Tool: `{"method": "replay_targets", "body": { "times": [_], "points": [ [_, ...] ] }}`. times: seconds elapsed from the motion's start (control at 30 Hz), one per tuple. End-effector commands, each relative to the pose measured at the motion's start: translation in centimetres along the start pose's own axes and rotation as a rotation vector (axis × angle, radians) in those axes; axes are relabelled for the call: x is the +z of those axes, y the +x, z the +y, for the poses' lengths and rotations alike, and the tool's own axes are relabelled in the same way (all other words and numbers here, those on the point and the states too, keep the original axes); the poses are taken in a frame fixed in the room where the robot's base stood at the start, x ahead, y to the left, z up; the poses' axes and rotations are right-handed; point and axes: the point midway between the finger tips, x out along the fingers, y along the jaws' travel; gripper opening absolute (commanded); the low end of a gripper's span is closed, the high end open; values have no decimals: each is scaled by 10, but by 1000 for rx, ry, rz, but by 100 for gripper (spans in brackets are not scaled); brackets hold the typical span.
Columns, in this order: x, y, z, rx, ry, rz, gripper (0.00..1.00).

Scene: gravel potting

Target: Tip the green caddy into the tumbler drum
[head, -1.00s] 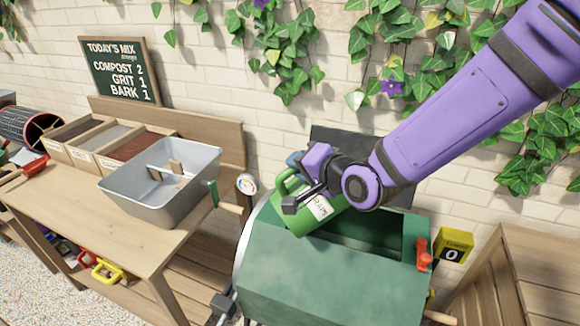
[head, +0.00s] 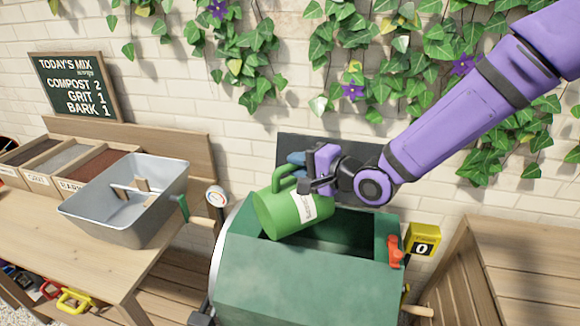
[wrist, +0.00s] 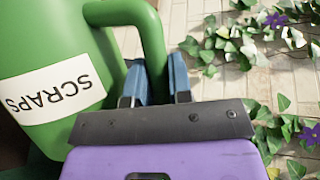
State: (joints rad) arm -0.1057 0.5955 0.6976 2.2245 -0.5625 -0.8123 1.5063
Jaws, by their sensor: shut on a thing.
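The green caddy (head: 278,212), with a white label reading SCRAPS in the wrist view (wrist: 60,92), is tilted over the open top of the green tumbler drum (head: 300,268). My gripper (head: 303,172) is at the caddy's handle, above the drum. In the wrist view the blue fingers of my gripper (wrist: 160,80) are shut on the green handle. The inside of the caddy is hidden, and I cannot see anything falling out. The drum's opening is dark inside, and its raised dark lid stands behind it.
A grey tub (head: 135,200) stands on the wooden bench at left, by bins of compost, grit and bark. A dial (head: 217,197) is at the drum's left. A red latch (head: 394,252) and a yellow counter reading 0 (head: 423,241) are at its right. Ivy hangs on the wall behind.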

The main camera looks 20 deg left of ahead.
Motion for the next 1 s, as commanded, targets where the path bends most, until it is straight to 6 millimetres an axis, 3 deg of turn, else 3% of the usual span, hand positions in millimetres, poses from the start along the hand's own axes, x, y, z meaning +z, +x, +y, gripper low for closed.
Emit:
{"method": "replay_targets", "body": {
  "times": [0.6,1.0],
  "points": [
    [-45,-17,5,-88,210,-42,0],
    [-63,-24,7,-124,296,-63,0]
  ]
}}
